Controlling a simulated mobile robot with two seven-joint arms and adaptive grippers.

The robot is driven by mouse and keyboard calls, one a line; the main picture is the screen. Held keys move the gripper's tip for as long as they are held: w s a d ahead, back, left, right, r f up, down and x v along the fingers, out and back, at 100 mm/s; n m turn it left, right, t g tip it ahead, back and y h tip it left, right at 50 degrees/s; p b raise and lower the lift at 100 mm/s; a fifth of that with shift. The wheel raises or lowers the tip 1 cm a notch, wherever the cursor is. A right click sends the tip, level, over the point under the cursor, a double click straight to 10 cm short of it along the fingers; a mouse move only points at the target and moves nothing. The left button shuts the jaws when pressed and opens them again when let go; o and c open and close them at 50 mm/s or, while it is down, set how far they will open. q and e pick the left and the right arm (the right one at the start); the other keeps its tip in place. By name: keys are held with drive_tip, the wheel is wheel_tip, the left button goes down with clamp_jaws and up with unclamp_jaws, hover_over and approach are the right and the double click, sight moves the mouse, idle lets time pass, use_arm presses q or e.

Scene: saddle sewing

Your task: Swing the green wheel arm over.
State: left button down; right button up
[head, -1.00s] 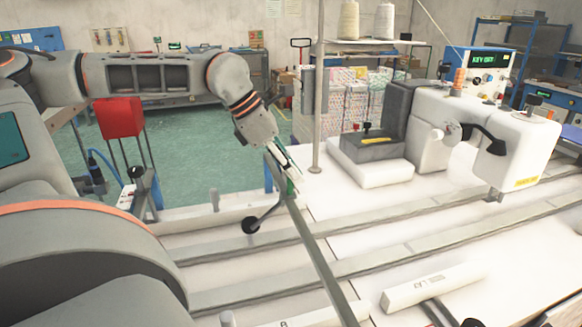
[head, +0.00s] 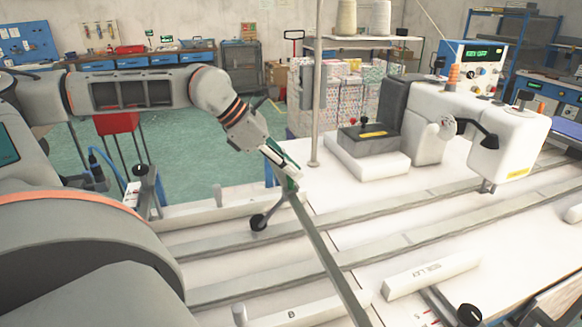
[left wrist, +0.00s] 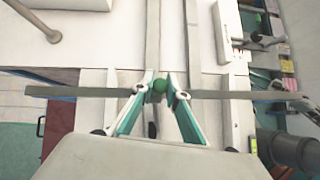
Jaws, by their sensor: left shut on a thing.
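The green wheel arm is a long, thin grey-green bar (head: 328,262). In the head view it runs from my left gripper down to the bottom edge. In the left wrist view the bar (left wrist: 70,92) crosses the picture from side to side. My left gripper (head: 291,178) is at the bar's upper end in the head view. The bar's lower end is cut off in the head view. My right gripper is not in view.
A black ball knob on a lever (head: 258,222) hangs close to my left gripper. A white sewing machine (head: 512,142) stands on the white table at the right. A thin upright pole (head: 316,110) rises behind the gripper. Grey rails (head: 385,217) cross the table.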

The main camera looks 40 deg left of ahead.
use_arm(q)
drive_tip(key=c, duration=2)
unclamp_jaws()
drive_tip(key=shift+s+a, duration=0.1)
drive_tip(key=shift+o, duration=0.2)
drive_tip(key=v, duration=1.2)
